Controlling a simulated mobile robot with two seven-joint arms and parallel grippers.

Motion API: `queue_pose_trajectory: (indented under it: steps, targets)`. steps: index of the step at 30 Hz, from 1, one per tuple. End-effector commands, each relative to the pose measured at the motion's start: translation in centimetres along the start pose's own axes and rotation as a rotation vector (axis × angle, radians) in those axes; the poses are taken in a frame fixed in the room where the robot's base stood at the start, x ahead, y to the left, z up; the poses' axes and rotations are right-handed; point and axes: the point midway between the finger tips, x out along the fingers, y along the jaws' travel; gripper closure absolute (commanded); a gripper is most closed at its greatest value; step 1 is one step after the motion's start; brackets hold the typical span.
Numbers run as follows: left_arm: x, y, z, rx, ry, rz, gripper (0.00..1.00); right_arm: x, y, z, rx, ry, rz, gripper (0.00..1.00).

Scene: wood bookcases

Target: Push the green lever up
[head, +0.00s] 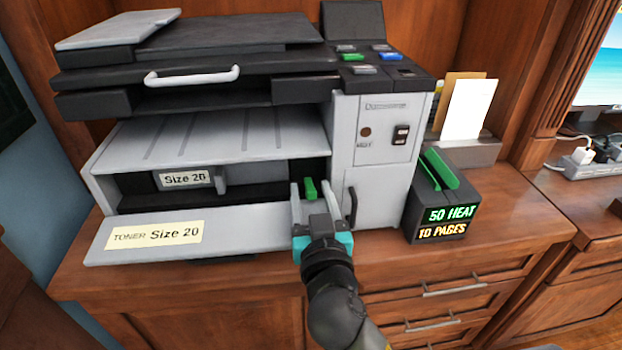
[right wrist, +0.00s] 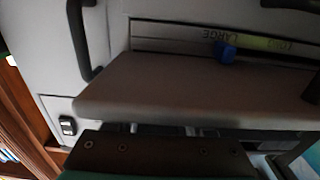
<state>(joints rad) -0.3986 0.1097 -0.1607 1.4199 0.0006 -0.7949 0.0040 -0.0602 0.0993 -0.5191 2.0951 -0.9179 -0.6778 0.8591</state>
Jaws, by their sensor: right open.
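A small green lever (head: 310,187) stands upright in the open front of the grey printer (head: 372,165), at the right end of its dark bay. My right gripper (head: 311,198) is open in front of it. In the head view its two fingers appear on either side of the lever; I cannot tell whether they touch it. The lever does not show in the right wrist view. My left gripper is not in view.
A lowered flap (head: 240,222) labelled Toner Size 20 lies left of my gripper. A black box (head: 430,190) with green parts on top and a lit display stands to the right. The wooden desk (head: 520,222) is clear at the front right.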

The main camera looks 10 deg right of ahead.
Motion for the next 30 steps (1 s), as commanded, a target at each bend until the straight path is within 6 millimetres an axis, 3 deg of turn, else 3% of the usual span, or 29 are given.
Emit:
queue_pose_trajectory:
  steps: [13,26,30]
  targets:
    - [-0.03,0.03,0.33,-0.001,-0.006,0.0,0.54,-0.23,-0.1,0.05,0.0,-0.001,0.001,0.49]
    - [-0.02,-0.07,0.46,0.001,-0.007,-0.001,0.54,-0.21,-0.1,0.04,0.0,-0.001,0.001,0.97]
    - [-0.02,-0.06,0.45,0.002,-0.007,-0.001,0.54,-0.21,-0.11,0.03,0.0,-0.001,0.001,1.0]
